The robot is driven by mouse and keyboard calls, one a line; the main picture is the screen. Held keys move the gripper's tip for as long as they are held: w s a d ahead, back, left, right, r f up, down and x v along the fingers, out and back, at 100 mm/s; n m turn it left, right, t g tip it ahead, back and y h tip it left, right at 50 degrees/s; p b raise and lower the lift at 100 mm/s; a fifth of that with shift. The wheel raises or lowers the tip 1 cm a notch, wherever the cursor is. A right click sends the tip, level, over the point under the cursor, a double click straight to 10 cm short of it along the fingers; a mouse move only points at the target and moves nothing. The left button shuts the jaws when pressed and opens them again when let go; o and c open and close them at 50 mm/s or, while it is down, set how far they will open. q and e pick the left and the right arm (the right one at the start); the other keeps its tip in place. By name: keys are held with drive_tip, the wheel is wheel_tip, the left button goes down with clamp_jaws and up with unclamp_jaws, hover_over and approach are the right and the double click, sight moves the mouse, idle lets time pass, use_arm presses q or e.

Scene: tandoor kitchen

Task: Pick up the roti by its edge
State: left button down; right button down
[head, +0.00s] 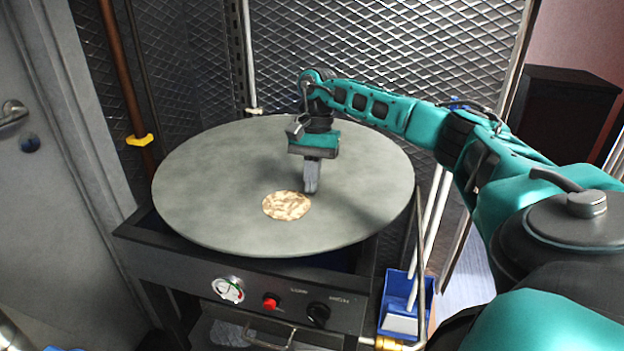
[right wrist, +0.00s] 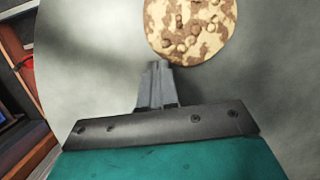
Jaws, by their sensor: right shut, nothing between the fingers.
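The roti (head: 286,206) is a small round flatbread with brown spots, lying flat on the large round grey griddle (head: 220,170). My right gripper (head: 311,190) points down at the roti's right edge in the head view. In the right wrist view the roti (right wrist: 192,28) is at the top, and the tips of my right gripper (right wrist: 160,66) are right at its near edge. The fingers are shut with nothing between them. I cannot tell whether they touch the roti. My left gripper is not in view.
Wire mesh (head: 420,50) stands behind. The griddle around the roti is bare.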

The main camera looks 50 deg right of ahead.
sight(294, 233)
drive_tip(key=s+a, duration=0.1)
drive_tip(key=a, duration=0.2)
drive_tip(key=s+a, duration=0.2)
drive_tip(key=a, duration=0.2)
drive_tip(key=s+a+p, duration=0.1)
drive_tip(key=s+a, duration=0.1)
drive_tip(key=a, duration=0.1)
drive_tip(key=shift+s+a, duration=0.2)
drive_tip(key=shift+s, duration=0.05)
